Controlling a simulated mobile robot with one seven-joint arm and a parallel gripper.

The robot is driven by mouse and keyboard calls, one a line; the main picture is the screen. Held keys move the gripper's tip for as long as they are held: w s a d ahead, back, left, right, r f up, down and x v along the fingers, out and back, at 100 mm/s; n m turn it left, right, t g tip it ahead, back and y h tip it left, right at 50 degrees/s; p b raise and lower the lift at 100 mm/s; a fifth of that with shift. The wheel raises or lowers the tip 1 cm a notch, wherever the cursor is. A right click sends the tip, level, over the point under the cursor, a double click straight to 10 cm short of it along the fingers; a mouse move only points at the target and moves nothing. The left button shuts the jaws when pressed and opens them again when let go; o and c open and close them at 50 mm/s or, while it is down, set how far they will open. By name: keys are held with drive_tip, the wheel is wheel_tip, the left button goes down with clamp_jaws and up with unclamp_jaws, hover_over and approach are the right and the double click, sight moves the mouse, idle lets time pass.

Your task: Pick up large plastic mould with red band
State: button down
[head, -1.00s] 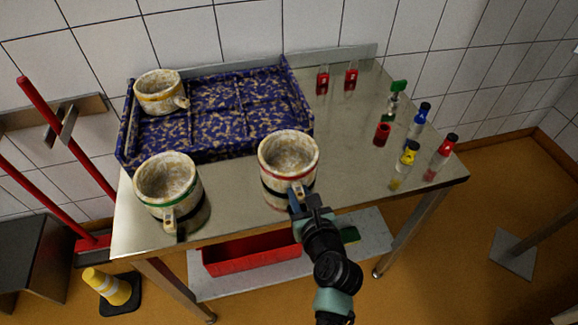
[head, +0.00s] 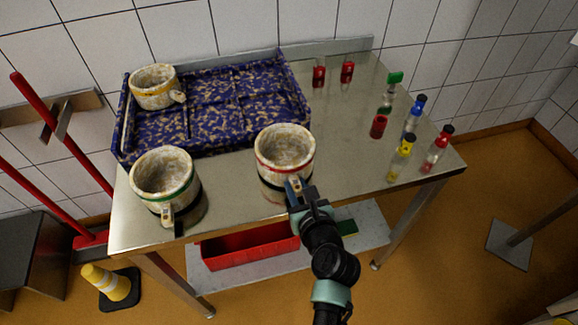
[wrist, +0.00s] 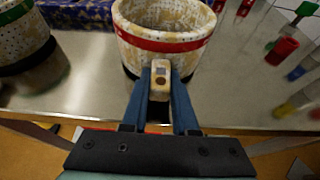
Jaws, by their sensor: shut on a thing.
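The large mould with a red band (head: 278,168) is a cream, mottled cup near the front middle of the metal table. It stands upright, with a dark band low on its side. In the wrist view its red band (wrist: 160,42) and its front handle (wrist: 161,76) show. My gripper (head: 294,187) reaches it from the front. Its two blue fingers (wrist: 160,92) lie either side of the handle, shut on it. The mould's underside is hidden, and I cannot tell whether it touches the table.
A green-band mould (head: 160,184) stands to the left on the table (head: 345,150). A yellow-band mould (head: 151,96) sits in the blue-and-gold tray (head: 235,125) behind. Several small bottles, including a yellow one (head: 401,155), stand at the right. The table's middle right is clear.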

wheel_tip(320, 180, up, 10)
drive_tip(key=shift+r+p, duration=0.1)
drive_tip(key=shift+p, duration=1.15)
